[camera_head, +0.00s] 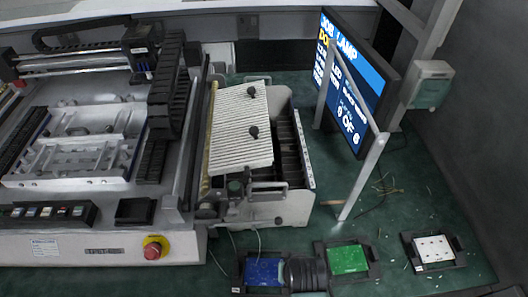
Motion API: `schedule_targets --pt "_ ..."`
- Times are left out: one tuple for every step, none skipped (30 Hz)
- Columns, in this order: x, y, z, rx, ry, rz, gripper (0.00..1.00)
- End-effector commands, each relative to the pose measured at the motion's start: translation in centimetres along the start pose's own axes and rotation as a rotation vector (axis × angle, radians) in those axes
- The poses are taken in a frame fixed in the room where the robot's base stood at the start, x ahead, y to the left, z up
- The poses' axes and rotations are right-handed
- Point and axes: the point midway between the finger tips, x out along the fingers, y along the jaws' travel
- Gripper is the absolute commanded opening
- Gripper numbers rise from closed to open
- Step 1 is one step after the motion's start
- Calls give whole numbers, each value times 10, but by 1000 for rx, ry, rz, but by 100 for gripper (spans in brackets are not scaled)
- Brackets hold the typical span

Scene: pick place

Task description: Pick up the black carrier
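Several black carriers lie on the green surface at the bottom of the head view. One black carrier holds a blue board (263,271), one to its right holds a green board (348,259), and one at far right holds a white board with dark dots (433,249). A dark ribbed black object (306,273) sits between the blue and green ones; I cannot tell exactly what it is. Which carrier is the task's one is not clear from the picture. I cannot make out my gripper in this view.
A large machine (90,150) fills the left, with a red stop button (153,248). A white slatted unit (240,128) stands in the middle. A tilted screen (350,85) on a grey stand is behind the carriers. Small scraps litter the green floor (400,190) at right.

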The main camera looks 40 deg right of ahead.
Motion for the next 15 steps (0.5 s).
schedule_targets --pt "2 0 0 0 0 0 52" --pt "3 0 0 0 1 0 52" --pt "3 0 0 0 2 0 52" --pt "3 0 0 0 2 0 52" --pt "3 0 0 0 2 0 52" --pt "3 0 0 0 2 0 52" --pt "3 0 0 0 2 0 52" --pt "3 0 0 0 2 0 52" --pt "3 0 0 0 2 0 45" --pt "3 0 0 0 1 0 40" --pt "2 0 0 0 1 0 34" --pt "2 0 0 0 1 0 27" --pt "2 0 0 0 1 0 22" --pt "2 0 0 0 1 0 16" --pt "2 0 0 0 1 0 9"
